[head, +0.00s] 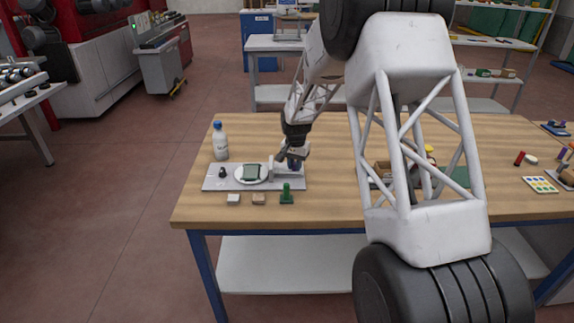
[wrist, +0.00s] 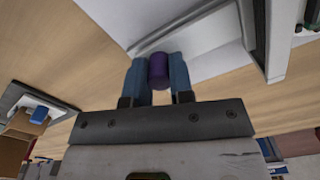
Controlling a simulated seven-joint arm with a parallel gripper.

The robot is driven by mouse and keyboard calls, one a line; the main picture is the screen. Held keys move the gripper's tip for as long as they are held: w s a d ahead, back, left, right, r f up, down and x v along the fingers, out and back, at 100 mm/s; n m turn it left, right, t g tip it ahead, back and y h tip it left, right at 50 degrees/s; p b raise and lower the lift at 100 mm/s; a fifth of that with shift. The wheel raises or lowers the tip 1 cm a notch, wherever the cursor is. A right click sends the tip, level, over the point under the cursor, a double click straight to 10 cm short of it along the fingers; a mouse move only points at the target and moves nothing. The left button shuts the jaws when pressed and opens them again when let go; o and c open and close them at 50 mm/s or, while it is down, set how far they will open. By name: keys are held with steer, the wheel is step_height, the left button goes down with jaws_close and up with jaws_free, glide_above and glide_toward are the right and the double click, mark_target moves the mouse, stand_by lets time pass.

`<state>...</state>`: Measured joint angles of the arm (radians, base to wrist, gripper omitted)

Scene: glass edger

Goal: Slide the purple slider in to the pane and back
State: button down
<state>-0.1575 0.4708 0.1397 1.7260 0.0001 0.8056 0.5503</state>
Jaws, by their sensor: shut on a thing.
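The purple slider (wrist: 158,70) shows in the wrist view as a purple cylinder between two blue fingertips. My gripper (wrist: 158,82) is shut on it. In the head view my gripper (head: 292,158) is at the right end of a grey base plate (head: 213,184), and the slider is mostly hidden there. A dark green square pane (head: 251,171) lies on a white round disc (head: 239,177) on the plate, left of the gripper. A small light block stands between disc and gripper. Whether the slider touches the pane is not visible.
A white bottle (head: 220,146) with a blue cap stands behind the plate. A black knob (head: 222,173) is on the plate's left. A white block (head: 233,199), a tan block (head: 259,198) and a green piece (head: 286,195) lie in front. My arm hides the table's middle.

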steer(key=shift+d, duration=0.4)
steer(key=c, duration=1.3)
jaws_free()
steer(key=shift+r, duration=0.1)
steer(key=shift+r, duration=3.85)
